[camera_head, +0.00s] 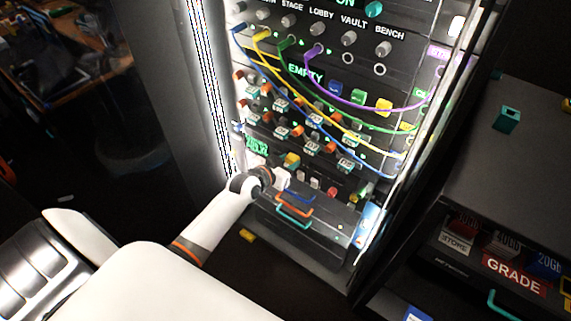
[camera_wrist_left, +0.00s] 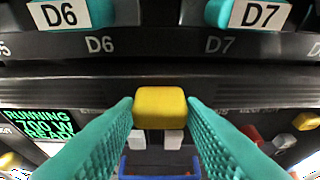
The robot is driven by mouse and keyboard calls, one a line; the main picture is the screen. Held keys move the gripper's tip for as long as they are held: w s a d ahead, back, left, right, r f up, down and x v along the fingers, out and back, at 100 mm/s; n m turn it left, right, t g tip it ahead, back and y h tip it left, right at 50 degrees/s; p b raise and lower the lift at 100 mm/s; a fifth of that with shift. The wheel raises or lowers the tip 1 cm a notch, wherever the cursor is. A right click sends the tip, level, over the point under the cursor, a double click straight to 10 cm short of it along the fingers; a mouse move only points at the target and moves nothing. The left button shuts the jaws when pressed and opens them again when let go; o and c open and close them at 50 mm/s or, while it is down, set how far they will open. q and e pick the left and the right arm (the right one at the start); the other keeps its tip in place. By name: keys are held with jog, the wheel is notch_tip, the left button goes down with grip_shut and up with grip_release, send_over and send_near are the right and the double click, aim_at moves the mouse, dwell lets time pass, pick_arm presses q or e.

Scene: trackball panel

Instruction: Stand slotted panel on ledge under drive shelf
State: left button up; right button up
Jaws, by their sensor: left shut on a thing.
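My left gripper (camera_head: 280,178) reaches the lower front of the rack in the head view. In the left wrist view its teal fingers (camera_wrist_left: 160,115) close on a yellow block (camera_wrist_left: 160,106) at their tips; it also shows in the head view (camera_head: 292,160). The drive shelf with tags D6 and D7 (camera_wrist_left: 155,44) is just above the block. A dark strip (camera_wrist_left: 160,76) lies between shelf and block. I cannot tell which dark surface is the slotted panel or the ledge; the fingers hide part of this area.
A green display (camera_wrist_left: 42,124) is left of the fingers. Blue, orange and teal handles (camera_head: 293,217) sit below the gripper. Coloured cables (camera_head: 375,106) hang across the rack above. A dark cabinet with a GRADE sign (camera_head: 514,275) stands at right.

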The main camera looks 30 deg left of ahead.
pick_arm(q)
jog(key=shift+w+b, duration=0.35)
jog(key=shift+w, duration=0.85)
jog(key=o, duration=1.3)
jog(key=shift+d, duration=0.1)
jog(key=shift+s+r, duration=0.15)
jog(key=shift+s, duration=0.4)
jog(key=v, duration=1.1)
jog(key=shift+w+r, duration=0.1)
